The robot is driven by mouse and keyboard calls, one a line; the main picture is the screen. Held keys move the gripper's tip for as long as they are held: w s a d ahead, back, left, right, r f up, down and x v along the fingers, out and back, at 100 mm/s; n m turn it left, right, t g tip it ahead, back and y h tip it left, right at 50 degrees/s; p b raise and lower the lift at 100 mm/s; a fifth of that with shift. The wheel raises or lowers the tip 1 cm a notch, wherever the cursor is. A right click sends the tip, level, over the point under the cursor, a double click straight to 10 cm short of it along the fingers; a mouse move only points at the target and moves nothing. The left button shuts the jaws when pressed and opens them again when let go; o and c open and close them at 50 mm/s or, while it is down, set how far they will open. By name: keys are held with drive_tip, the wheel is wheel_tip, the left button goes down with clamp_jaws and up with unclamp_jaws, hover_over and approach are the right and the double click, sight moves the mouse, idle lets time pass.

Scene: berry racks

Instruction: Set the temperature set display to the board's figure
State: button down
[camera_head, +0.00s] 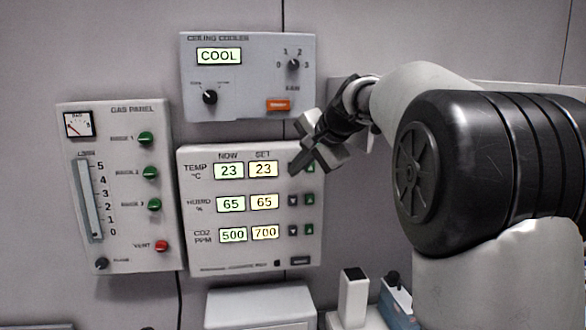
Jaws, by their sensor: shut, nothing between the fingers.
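The climate panel (250,185) hangs on the wall in the middle of the view. Its temperature set display (263,170) reads 23, and the temperature now display (229,171) also reads 23. My gripper (294,170) is shut and empty, with its tip at the down button of the temperature row. The tip covers that button, and I cannot tell whether it touches. The green temperature up button (310,167) shows just right of the tip. No board with a figure is in view.
The ceiling cooler panel (250,105), reading COOL, hangs above. The gas panel (118,240) is at left. The humidity set display (264,202) reads 65, the CO2 set display (265,232) 700. A white box (262,300) is below. My arm blocks the right side.

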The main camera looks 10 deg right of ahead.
drive_tip(key=shift+f, duration=0.1)
idle(0.3)
drive_tip(key=shift+s+d+b, duration=0.1)
drive_tip(key=shift+s+b, duration=0.5)
drive_tip(key=shift+s, duration=0.25)
drive_tip(key=shift+s+b, duration=1.3)
drive_tip(key=shift+s, duration=1.2)
